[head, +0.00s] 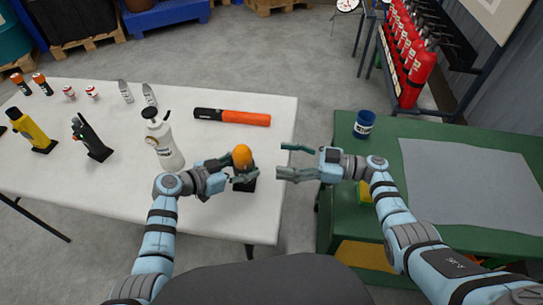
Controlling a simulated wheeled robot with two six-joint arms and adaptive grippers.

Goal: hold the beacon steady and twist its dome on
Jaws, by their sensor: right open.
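The beacon has an orange dome (242,156) sitting on top of a dark base (245,186), near the right front edge of the white table. My left gripper (241,168) has its fingers on both sides of the beacon below the dome and looks closed on it. The fingers hide part of the base. I cannot tell whether the dome is fully seated.
The white table (270,215) also holds an orange-black flashlight (232,117), a white spray bottle (163,140), a black handheld device (91,138) and a yellow one (33,131). A blue cup (364,124) stands on the green bench (425,128). Red extinguishers (417,75) stand behind.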

